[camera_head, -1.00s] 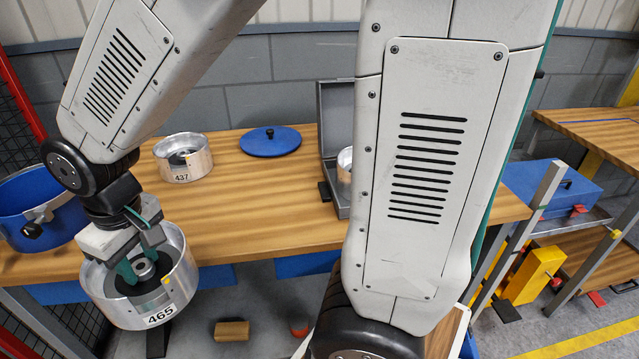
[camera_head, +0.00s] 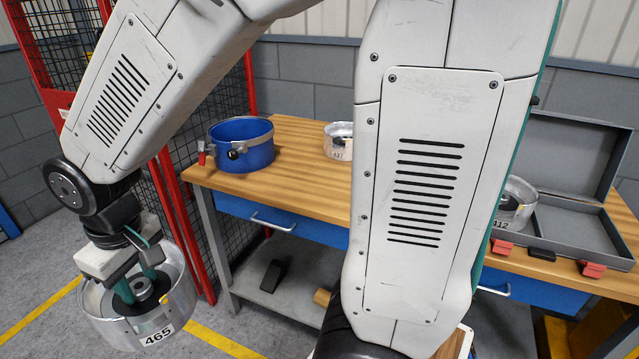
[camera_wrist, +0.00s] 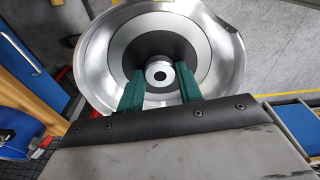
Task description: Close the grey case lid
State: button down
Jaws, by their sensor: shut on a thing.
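The grey case (camera_head: 570,243) lies on the wooden workbench at the right of the head view. Its lid (camera_head: 566,155) stands open, raised at the back. A silver clutch drum marked 412 (camera_head: 514,205) sits at the case's left side, partly hidden by my arm. My gripper (camera_head: 138,285) is at the lower left, far from the case and off the bench. It is shut on the hub of a silver drum marked 465 (camera_head: 180,300) and holds it in the air. The wrist view shows the green fingers at the hub of this drum (camera_wrist: 222,50).
A blue tub (camera_head: 243,160) stands at the bench's (camera_head: 290,190) left end. A drum marked 437 (camera_head: 338,145) stands behind my arm. Red latches (camera_head: 592,268) are at the case's front. A red-framed mesh fence (camera_head: 165,215) rises behind my gripper.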

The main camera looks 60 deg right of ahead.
aim_at(572, 230)
jog(key=u, duration=0.15)
jog(key=k, duration=1.4)
jog(key=z, duration=2.2)
